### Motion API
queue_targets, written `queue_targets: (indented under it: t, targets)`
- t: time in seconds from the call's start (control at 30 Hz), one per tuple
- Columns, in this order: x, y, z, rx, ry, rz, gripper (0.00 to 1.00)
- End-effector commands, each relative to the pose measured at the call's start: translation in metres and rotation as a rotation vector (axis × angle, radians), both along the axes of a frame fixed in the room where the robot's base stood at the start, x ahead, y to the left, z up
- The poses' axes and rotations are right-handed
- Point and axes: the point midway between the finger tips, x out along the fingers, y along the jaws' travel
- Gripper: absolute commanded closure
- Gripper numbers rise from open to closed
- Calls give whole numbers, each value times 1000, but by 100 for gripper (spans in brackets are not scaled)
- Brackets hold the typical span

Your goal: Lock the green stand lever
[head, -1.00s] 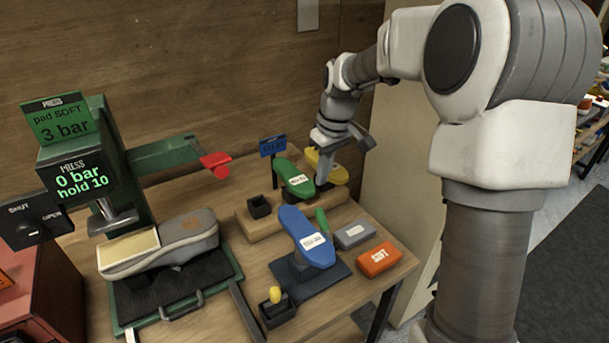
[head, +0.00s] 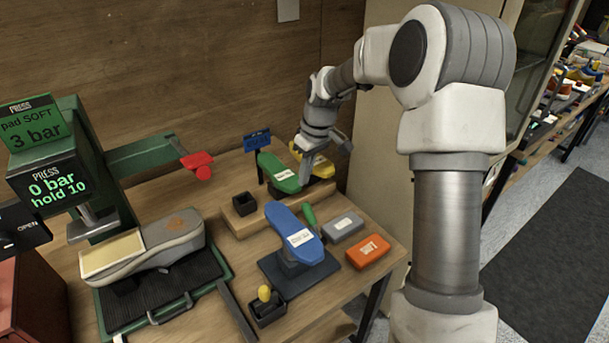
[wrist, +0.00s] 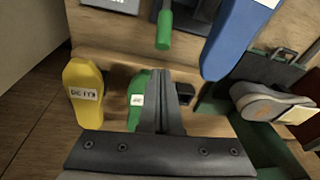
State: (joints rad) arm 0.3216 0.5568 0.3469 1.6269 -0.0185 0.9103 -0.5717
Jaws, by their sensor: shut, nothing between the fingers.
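The green stand lever (head: 308,215) stands up just right of the blue shoe form (head: 292,232), which is on a dark stand base (head: 330,272). In the wrist view the lever's green handle (wrist: 164,30) is at top centre, on a grey bar beside the blue form (wrist: 232,40). My gripper (head: 305,178) is shut and empty. It is behind the lever in the head view, by the green form (head: 278,172) and yellow form (head: 318,168). In the wrist view my fingers (wrist: 162,90) point at the lever with a gap between, covering part of the green form.
A grey block (head: 343,227) and an orange block (head: 368,250) lie right of the stand. A small black holder with a yellow knob (head: 266,305) is in front. At left, a press (head: 85,165) stands over a grey sneaker (head: 165,245), and a red-tipped arm (head: 195,162) juts out.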

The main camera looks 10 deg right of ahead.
Motion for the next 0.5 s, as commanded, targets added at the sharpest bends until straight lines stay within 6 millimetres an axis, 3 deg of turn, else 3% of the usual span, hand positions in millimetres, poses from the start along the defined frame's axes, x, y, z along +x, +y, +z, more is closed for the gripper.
queue_targets:
  t: [0.23,0.5]
  targets:
    - [3,8,-46,0,3,2,100]
    - [6,11,-69,-1,0,0,100]
